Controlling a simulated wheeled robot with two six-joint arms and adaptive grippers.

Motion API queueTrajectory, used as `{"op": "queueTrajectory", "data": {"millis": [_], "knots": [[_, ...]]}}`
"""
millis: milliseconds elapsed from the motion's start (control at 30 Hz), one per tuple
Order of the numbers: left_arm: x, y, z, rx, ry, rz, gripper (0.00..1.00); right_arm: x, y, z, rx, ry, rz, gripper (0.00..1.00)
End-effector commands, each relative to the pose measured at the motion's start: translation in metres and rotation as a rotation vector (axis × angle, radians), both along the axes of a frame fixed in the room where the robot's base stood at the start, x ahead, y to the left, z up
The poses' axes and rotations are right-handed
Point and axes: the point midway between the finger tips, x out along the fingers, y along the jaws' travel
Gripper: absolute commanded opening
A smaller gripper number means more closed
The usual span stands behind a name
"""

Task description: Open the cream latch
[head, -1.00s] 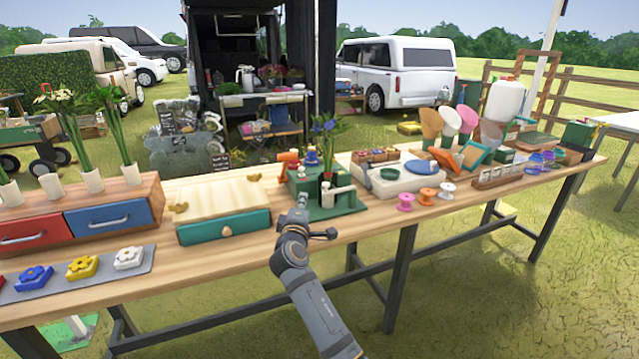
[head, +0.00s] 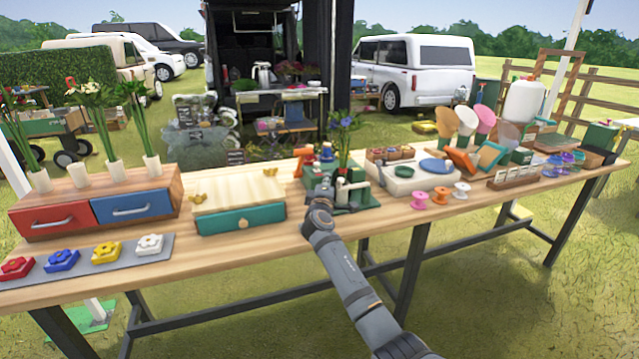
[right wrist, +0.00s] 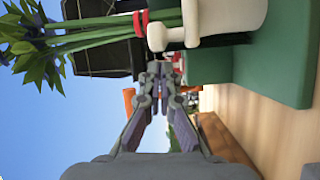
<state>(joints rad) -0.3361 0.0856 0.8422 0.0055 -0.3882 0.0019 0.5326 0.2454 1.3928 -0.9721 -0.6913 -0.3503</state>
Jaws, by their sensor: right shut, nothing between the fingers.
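The cream latch (head: 354,186) is a short pale bar with a rounded end on the green stand (head: 368,205), below the blue flowers (head: 345,124). In the right wrist view the cream latch (right wrist: 170,37) shows large at the top, in front of the flower stems, with a red band (right wrist: 141,22) beside it. My right gripper (head: 325,189) is at the left front of the stand, close to the latch. In the right wrist view its fingers (right wrist: 160,70) are together and empty, just below the latch in the picture. I cannot tell if they touch it. My left gripper is out of view.
A cream-topped box with a green drawer (head: 240,221) stands left of the stand. An orange object (head: 303,155) stands behind. The table's front edge is close.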

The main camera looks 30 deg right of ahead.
Motion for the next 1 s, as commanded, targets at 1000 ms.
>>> {"op": "queueTrajectory", "data": {"millis": [1000], "knots": [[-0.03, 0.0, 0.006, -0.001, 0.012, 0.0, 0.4, -0.025, -0.01, 0.0, -0.002, -0.003, 0.071, 0.0]]}}
